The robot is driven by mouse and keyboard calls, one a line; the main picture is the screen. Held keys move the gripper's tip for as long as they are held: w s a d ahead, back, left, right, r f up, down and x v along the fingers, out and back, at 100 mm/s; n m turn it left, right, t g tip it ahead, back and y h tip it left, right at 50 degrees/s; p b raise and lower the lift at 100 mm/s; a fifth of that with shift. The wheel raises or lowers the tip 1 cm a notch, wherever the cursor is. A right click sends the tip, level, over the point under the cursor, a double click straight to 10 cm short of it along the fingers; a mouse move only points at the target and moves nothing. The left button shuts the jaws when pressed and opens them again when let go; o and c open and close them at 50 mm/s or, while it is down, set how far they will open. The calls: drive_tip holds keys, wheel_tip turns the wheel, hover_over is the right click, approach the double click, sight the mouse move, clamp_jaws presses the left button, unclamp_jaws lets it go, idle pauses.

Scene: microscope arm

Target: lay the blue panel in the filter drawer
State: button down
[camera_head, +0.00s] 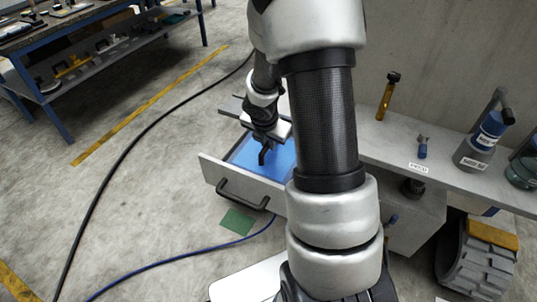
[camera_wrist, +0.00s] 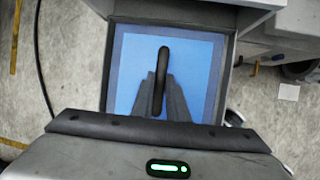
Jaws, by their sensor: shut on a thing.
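The filter drawer (camera_head: 232,186) is pulled open, its front panel and black pull facing left. The blue panel (camera_head: 281,157) is within the drawer's outline; in the wrist view the panel (camera_wrist: 197,62) is a light blue square inside the drawer's grey walls (camera_wrist: 231,72), with a darker blue border around it. My gripper (camera_wrist: 161,88) is shut on the black upright handle (camera_wrist: 164,53) of the panel. In the head view my gripper (camera_head: 265,146) is over the drawer. I cannot tell whether the panel touches the drawer floor. My arm hides the drawer's right part.
A grey worktop (camera_head: 440,175) at right holds an amber tube (camera_head: 387,98), a small blue-handled tool (camera_head: 422,150) and a blue-labelled bottle (camera_head: 478,146). A green sheet (camera_head: 238,221) and a blue cable (camera_head: 180,261) lie on the floor. A blue-legged bench (camera_head: 100,50) stands at the upper left.

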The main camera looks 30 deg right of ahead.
sight(268, 147)
wheel_tip(268, 147, down, 3)
drive_tip(key=shift+f+b, duration=0.2)
drive_tip(key=shift+b, duration=0.8)
drive_tip(key=shift+r, duration=0.15)
drive_tip(key=c, duration=1.7)
unclamp_jaws()
drive_tip(key=shift+c, duration=0.2)
